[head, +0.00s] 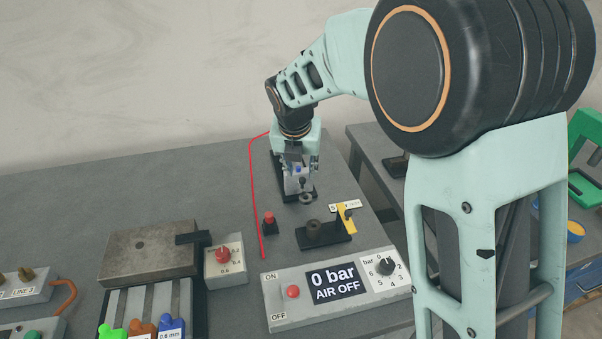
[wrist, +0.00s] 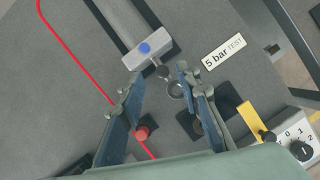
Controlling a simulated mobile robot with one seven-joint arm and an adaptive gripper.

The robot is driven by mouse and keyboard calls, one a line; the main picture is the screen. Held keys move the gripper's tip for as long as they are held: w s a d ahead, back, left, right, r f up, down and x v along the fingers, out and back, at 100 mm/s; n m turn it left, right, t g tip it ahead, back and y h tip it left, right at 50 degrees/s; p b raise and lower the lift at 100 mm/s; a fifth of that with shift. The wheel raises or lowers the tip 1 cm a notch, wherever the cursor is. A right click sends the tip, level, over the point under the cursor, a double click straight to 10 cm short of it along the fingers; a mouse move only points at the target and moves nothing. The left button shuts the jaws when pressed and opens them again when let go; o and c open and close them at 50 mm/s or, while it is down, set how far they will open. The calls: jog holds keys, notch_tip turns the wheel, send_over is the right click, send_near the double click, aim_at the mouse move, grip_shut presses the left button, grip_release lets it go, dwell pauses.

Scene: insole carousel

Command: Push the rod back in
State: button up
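A grey pneumatic cylinder (head: 298,184) with a blue cap lies on a dark base at the back of the bench. In the wrist view the cylinder (wrist: 147,55) is at the top, and a short dark rod end (wrist: 163,72) pokes out of its near end. A round metal ring (wrist: 175,90) sits just beyond the rod end. My gripper (wrist: 159,73) is open, with one finger on each side of the rod end in the picture. I cannot tell whether it touches anything. In the head view my gripper (head: 298,166) hangs over the cylinder and hides part of it.
A "5 bar TEST" label (wrist: 224,52) lies right of the cylinder. A red button (head: 269,221), a black fixture with a yellow lever (head: 346,219) and a control box (head: 280,311) reading "0 bar AIR OFF" stand nearer. A red line (head: 252,185) runs along the left.

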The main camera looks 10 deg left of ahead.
jog(key=v, duration=0.8)
jog(key=shift+r, duration=0.35)
jog(key=shift+s, duration=0.1)
